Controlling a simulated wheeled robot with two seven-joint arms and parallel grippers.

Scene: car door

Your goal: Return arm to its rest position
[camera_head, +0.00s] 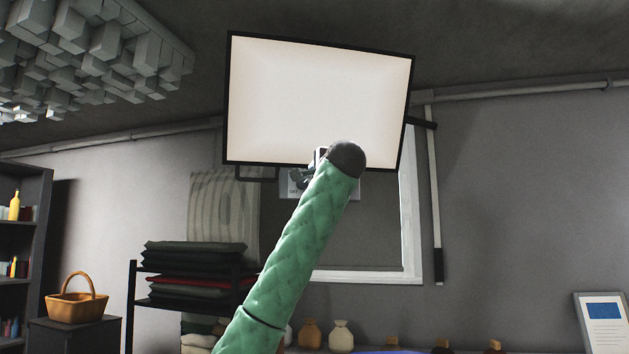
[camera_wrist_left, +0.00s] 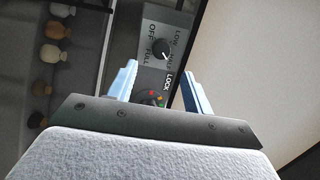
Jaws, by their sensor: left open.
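My left arm reaches up from the bottom of the head view to the lower edge of a large bright panel (camera_head: 318,100) with a black frame. My left gripper (camera_wrist_left: 158,72) has two pale blue fingers, spread apart with nothing held between them. A grey control plate (camera_wrist_left: 152,20) lies beyond the fingers, with a round dark knob (camera_wrist_left: 161,49) among the words OFF, LOW, HALF and FULL. Below it are the word LOCK and small coloured dots, partly behind the gripper. I cannot tell whether the fingers touch the plate. My right gripper is not in view.
Grey blocks (camera_head: 105,42) hang from the ceiling at upper left. A rack (camera_head: 195,275) of folded cloth and a wicker basket (camera_head: 76,303) stand at left. A window frame (camera_head: 411,220) is behind the panel. Open space lies right of my arm.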

